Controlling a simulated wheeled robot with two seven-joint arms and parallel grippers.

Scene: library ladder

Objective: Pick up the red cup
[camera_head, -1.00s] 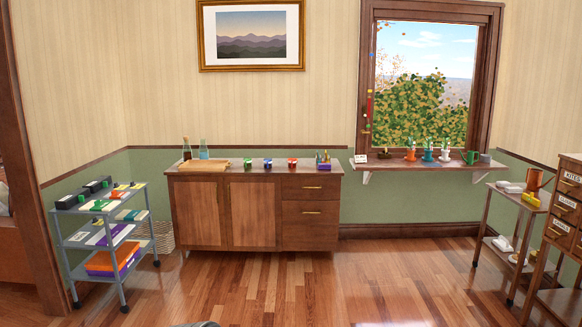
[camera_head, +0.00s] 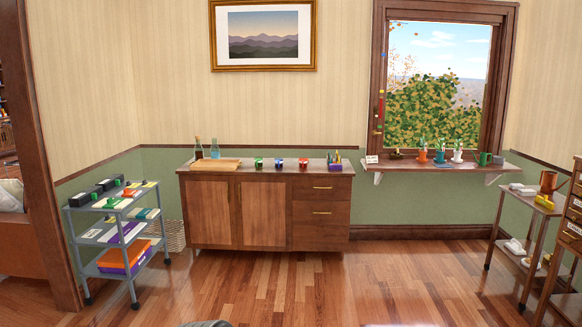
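A small red cup (camera_head: 303,163) stands on top of the wooden cabinet (camera_head: 264,214), toward its right half. A blue cup (camera_head: 279,163) and a green cup (camera_head: 258,163) stand in a row to its left. The red cup is across the room from me, with open floor between. Neither of my grippers shows in the head view.
A pen holder (camera_head: 334,161) stands right of the red cup, and a wooden board (camera_head: 212,165) and two bottles are at the left end. A grey cart (camera_head: 88,240) stands left, a side table (camera_head: 521,242) right. The wood floor (camera_head: 300,285) ahead is clear.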

